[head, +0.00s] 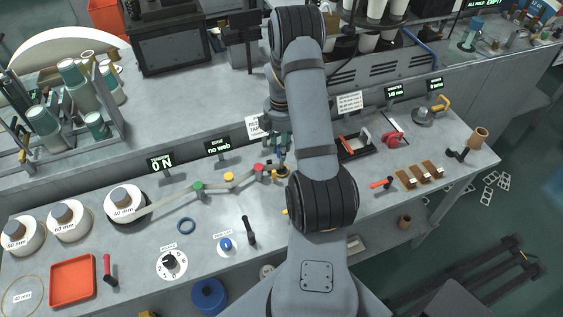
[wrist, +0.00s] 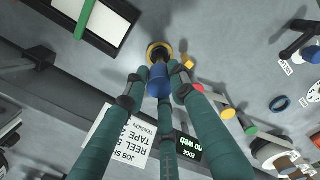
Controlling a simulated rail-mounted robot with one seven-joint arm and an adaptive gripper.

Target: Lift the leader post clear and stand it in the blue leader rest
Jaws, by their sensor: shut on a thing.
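My gripper (head: 281,158) points down over the bench beside the red-topped end of the web path. In the wrist view its teal fingers (wrist: 158,84) close around a blue post, which I take as the leader post (wrist: 158,78). Beyond the post's tip is a brass ring with a dark centre (wrist: 158,49); the ring also shows under the gripper in the head view (head: 282,172). I cannot tell whether post and ring touch. A blue ring, likely the leader rest (head: 186,226), lies flat and empty on the bench to the left; it also shows in the wrist view (wrist: 280,103).
A pale tape runs from the 40 mm reel (head: 124,199) past green (head: 198,187), yellow (head: 229,176) and red (head: 259,168) posts. A black-handled tool (head: 249,231) and blue knob (head: 225,244) stand near the blue ring. Signs line the back edge.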

